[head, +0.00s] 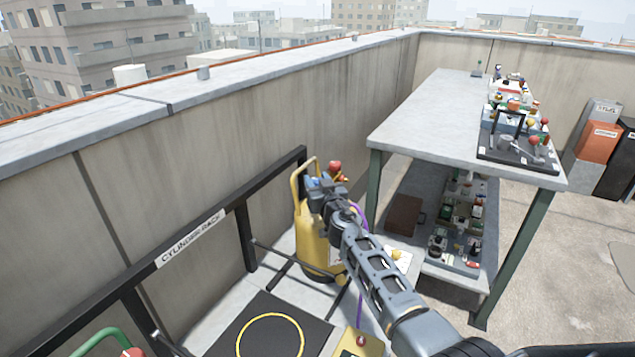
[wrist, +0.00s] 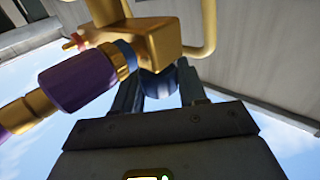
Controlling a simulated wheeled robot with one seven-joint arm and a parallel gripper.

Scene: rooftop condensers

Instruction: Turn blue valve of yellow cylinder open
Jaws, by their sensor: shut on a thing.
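The yellow cylinder (head: 312,245) stands upright by the wall at the rack, with a yellow handle loop at its top. My gripper (head: 318,186) is at its valve head, coming from the lower right. In the wrist view my gripper's fingers (wrist: 158,92) are shut on the blue valve (wrist: 158,84), a dark blue knob below a brass valve body (wrist: 160,40). The fingers hide part of the knob, and its turn angle cannot be read. A red knob (head: 335,167) shows at the top of the cylinder.
A purple hose (wrist: 80,82) with brass fittings joins the valve body close to my fingers. The cylinder rack (head: 190,240) runs along the wall at left. A loaded grey table (head: 430,120) stands at right. A green-handled thing (head: 100,340) is at lower left.

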